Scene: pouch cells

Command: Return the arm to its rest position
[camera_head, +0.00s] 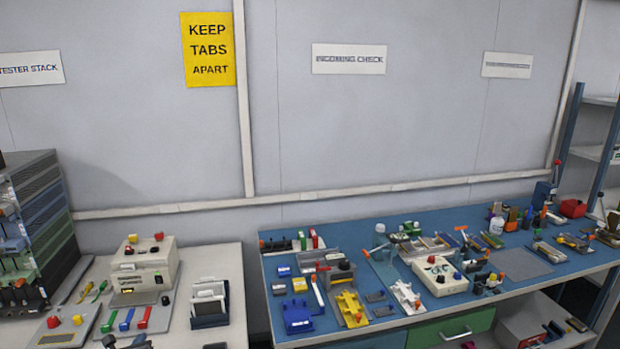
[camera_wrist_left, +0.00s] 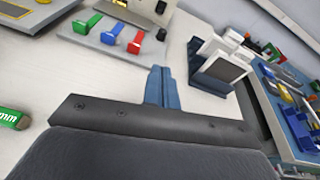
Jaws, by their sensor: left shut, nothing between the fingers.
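My left gripper (camera_head: 128,342) shows only as a dark part at the bottom edge of the head view, low at the front of the white table. In the left wrist view its two blue fingers (camera_wrist_left: 163,88) are together with nothing between them. They are over the white table top, between the row of coloured clips and the rack of pouch cells. My right gripper is not in view.
Blue, green and red clips (camera_wrist_left: 112,33) lie on a grey plate. A green cylinder (camera_wrist_left: 12,118) lies at left. A crowded blue bench (camera_head: 385,325) stands across a gap.

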